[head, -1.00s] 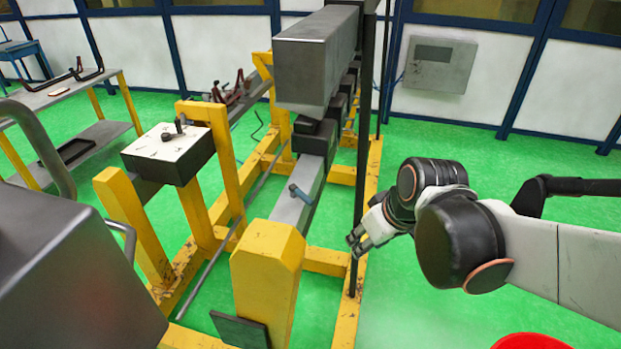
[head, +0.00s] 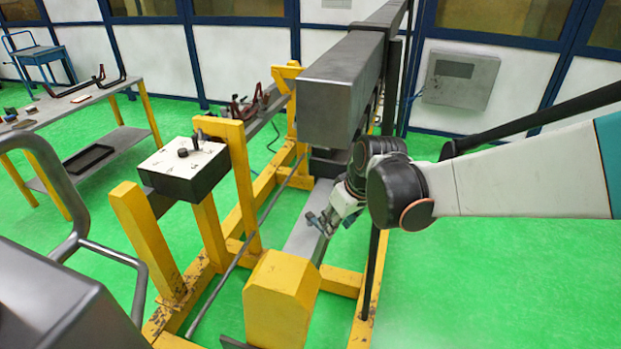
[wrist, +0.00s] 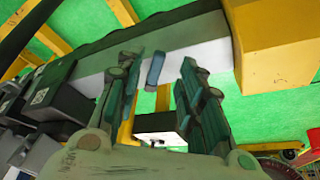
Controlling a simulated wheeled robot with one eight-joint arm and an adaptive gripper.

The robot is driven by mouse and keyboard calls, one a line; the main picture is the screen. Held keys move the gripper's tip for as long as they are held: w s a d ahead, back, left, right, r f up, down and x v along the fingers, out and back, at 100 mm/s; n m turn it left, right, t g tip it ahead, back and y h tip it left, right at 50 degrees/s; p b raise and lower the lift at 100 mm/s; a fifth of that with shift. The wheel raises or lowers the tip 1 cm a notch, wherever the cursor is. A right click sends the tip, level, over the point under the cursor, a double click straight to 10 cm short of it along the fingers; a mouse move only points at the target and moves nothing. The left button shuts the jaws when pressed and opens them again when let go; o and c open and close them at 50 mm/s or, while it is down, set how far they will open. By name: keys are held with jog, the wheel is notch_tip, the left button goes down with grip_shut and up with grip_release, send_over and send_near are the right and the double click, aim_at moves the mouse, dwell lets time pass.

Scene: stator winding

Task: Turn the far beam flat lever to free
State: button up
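A blue flat lever (wrist: 155,68) stands on the grey beam (wrist: 208,58). In the wrist view it lies between the spread fingers of my gripper (wrist: 158,82), with a gap on both sides. In the head view the lever (head: 315,224) shows just left of my gripper (head: 332,216), above the grey beam (head: 302,240) behind the yellow post. My gripper is open and holds nothing. Contact with the lever cannot be made out. The lever's pivot is not clearly visible.
A yellow post (head: 282,292) ends the beam at the front. A large grey bar (head: 335,85) overhangs behind my gripper, and a thin dark upright rod (head: 371,280) stands to its right. A white-topped box (head: 184,158) with a dark lever is left. Green floor at right is clear.

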jog(key=w+f, duration=0.1)
jog(key=w+a+f, duration=0.1)
jog(key=w+f+b, duration=0.1)
jog(key=shift+a+f, duration=0.3)
jog(key=shift+a, duration=0.05)
jog(key=shift+w+a+f, duration=0.1)
jog(key=shift+w+f, duration=0.05)
jog(key=shift+f, duration=0.4)
grip_shut()
